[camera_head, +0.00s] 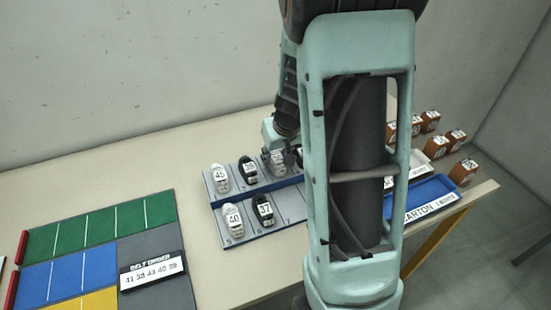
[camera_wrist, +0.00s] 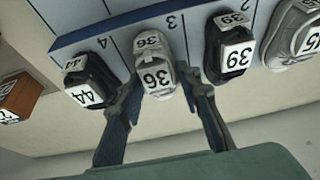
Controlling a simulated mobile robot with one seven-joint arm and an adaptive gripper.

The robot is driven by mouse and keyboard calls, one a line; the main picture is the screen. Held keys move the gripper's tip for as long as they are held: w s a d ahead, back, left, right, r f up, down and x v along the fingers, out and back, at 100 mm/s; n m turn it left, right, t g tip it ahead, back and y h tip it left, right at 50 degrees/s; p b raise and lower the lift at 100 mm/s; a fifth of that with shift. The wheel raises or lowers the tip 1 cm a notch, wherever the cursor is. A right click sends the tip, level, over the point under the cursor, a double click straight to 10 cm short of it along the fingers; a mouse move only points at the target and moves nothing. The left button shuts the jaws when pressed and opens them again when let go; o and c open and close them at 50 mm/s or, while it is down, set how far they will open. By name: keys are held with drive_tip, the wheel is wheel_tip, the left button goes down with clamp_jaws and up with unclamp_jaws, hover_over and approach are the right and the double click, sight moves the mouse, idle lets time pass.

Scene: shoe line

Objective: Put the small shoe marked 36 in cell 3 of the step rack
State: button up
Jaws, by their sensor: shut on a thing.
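The small light shoe marked 36 (camera_wrist: 152,48) is between the fingers of my gripper (camera_wrist: 163,80), which is shut on it in the wrist view. The shoe is at cell 3 of the step rack (camera_wrist: 119,33), between the lines beside the printed 3. I cannot tell whether its sole rests fully on the rack. In the head view the shoe (camera_head: 274,162) shows at the upper row, partly hidden by my gripper (camera_head: 283,150). The rack (camera_head: 272,239) stands on the table, and my arm hides its right part.
Dark shoe 44 (camera_wrist: 92,80) and dark shoe 39 (camera_wrist: 229,52) flank the held shoe closely. Shoe 45 (camera_head: 220,178) is in cell 1. Shoes 40 (camera_head: 233,218) and 37 (camera_head: 263,210) stand in the lower row. A blue carton tray (camera_head: 436,190) is at the right.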

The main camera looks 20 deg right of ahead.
drive_tip(key=shift+f, duration=0.15)
drive_tip(key=o, duration=1.2)
drive_tip(key=shift+c, duration=0.2)
drive_tip(key=p+v, duration=0.3)
drive_tip(key=v, duration=0.9)
